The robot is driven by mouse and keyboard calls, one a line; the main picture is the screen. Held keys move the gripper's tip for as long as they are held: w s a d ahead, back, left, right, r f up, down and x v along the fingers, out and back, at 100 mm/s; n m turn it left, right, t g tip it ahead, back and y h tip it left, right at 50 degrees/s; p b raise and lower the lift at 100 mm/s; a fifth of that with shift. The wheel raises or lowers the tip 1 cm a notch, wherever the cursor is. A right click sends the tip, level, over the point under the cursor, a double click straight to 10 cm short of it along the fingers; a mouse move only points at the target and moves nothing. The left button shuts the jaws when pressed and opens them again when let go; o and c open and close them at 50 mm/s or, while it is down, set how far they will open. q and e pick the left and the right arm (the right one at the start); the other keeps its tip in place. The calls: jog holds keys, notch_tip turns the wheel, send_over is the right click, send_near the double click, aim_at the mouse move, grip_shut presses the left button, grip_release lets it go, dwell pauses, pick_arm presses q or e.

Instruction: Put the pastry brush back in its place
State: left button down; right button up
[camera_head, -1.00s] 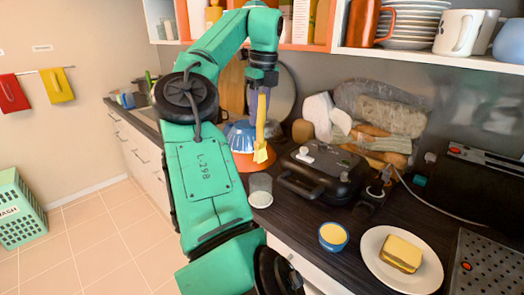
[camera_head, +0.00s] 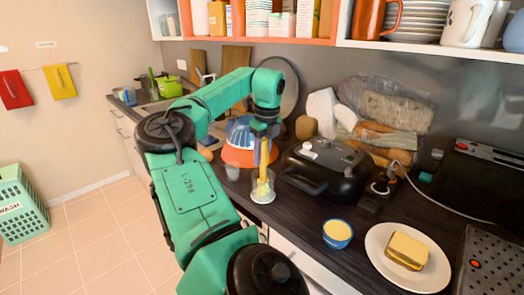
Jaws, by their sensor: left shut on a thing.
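The yellow pastry brush (camera_head: 263,157) hangs upright, bristles down, from my left gripper (camera_head: 264,131), which is shut on its upper part. A clear glass (camera_head: 263,196) stands on the dark counter directly below my gripper. The bristle end overlaps the upper part of the glass and appears to be inside its rim. Whether it touches the bottom cannot be told. My right gripper is out of view.
A black grill (camera_head: 325,170) stands right of the glass, and blue and orange bowls (camera_head: 240,150) stand behind it. A small blue bowl (camera_head: 337,232) and a plate (camera_head: 378,248) with a sandwich (camera_head: 406,250) are at front right. A shelf (camera_head: 380,47) hangs above.

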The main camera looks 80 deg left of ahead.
pick_arm(q)
jog(key=c, duration=0.5)
grip_release()
jog(key=shift+c, duration=0.2)
jog(key=shift+r+p, duration=0.15)
jog(key=shift+p, duration=0.15)
jog(key=shift+r, duration=0.3)
jog(key=r, duration=0.7)
jog(key=d+r, duration=0.1)
jog(key=r, duration=0.3)
jog(key=shift+w+r, duration=0.1)
jog(key=shift+w, duration=0.3)
